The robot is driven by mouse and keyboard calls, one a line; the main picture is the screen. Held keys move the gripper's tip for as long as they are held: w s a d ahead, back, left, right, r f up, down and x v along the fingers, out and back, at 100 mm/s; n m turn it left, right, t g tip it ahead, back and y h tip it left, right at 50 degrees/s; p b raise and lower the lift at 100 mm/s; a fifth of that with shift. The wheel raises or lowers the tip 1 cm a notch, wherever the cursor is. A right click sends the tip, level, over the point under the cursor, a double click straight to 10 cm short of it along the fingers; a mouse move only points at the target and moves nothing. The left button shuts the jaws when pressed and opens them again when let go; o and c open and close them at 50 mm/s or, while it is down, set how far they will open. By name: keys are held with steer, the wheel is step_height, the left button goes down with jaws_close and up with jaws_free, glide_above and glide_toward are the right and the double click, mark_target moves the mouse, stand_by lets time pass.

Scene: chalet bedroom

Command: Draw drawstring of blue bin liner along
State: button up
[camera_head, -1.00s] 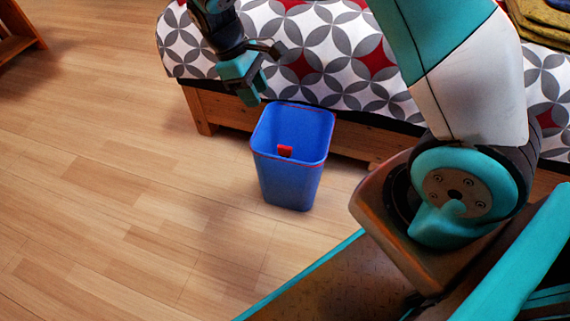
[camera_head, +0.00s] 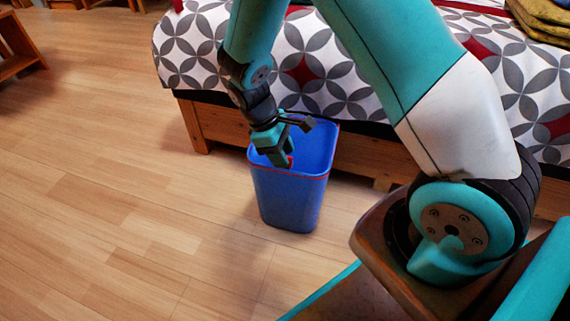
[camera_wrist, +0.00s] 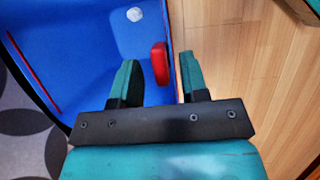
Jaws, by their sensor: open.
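The blue bin (camera_head: 290,200) stands upright on the floor, with its blue liner (camera_head: 320,150) inside and a thin red drawstring (camera_head: 315,178) along the rim. A red tab (camera_wrist: 160,64) of the drawstring shows in the wrist view at the bin's near wall, between the fingers and a little beyond their tips. In the head view the tab (camera_head: 290,161) is partly covered by the gripper. My gripper (camera_head: 282,163) points down at the bin's mouth. It also shows in the wrist view (camera_wrist: 160,68), open and empty, one finger over the bin's inside and the other over the floor outside.
A bed with a patterned cover (camera_head: 340,75) and wooden frame (camera_head: 230,125) stands close behind the bin. The wooden floor (camera_head: 110,190) to the left is clear. A wooden piece of furniture (camera_head: 18,50) stands at the far left.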

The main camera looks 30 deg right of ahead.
steer(key=shift+x, duration=0.8)
jaws_close()
steer(key=shift+r, duration=0.15)
step_height(320, 180, up, 2)
steer(key=p, duration=0.2)
steer(key=shift+p, duration=0.4)
